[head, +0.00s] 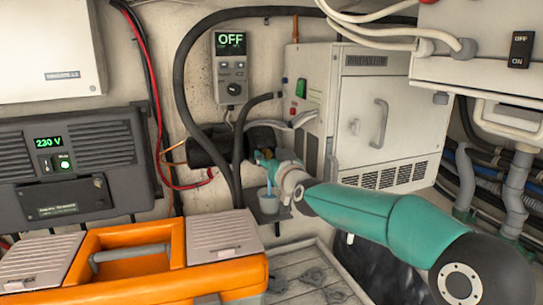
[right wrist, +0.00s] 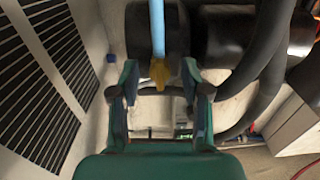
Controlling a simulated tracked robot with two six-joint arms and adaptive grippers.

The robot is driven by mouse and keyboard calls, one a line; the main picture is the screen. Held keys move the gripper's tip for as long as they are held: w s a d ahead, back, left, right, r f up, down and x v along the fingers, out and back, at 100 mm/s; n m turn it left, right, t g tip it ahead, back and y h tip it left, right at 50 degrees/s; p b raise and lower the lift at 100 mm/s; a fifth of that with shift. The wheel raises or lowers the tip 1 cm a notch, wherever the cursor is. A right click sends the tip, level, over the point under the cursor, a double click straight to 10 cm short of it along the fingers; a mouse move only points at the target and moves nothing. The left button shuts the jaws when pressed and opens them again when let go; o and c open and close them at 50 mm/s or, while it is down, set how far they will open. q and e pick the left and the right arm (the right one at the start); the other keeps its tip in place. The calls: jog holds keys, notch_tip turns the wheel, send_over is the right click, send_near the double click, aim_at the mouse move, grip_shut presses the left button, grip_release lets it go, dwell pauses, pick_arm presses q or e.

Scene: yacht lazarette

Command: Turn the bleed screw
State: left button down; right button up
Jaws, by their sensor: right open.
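The bleed screw (right wrist: 160,73) is a small yellow piece with a light blue tube (right wrist: 157,25) on it. In the right wrist view it shows against a black cylinder (right wrist: 203,35). My right gripper (right wrist: 160,80) is open, with one fingertip to each side of the screw; I cannot tell whether either touches it. In the head view my right gripper (head: 266,158) is at the right end of the black cylinder (head: 206,150) and largely hides the screw. The blue tube (head: 269,186) hangs down towards a grey cup (head: 268,203). My left gripper is not in view.
Dark hoses (head: 181,90) run close around the cylinder. A white vented cabinet (head: 365,110) stands to the right, behind my right arm. An orange toolbox (head: 130,277) stands at the front left. A control panel (head: 231,65) reading OFF is above.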

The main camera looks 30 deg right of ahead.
grip_shut()
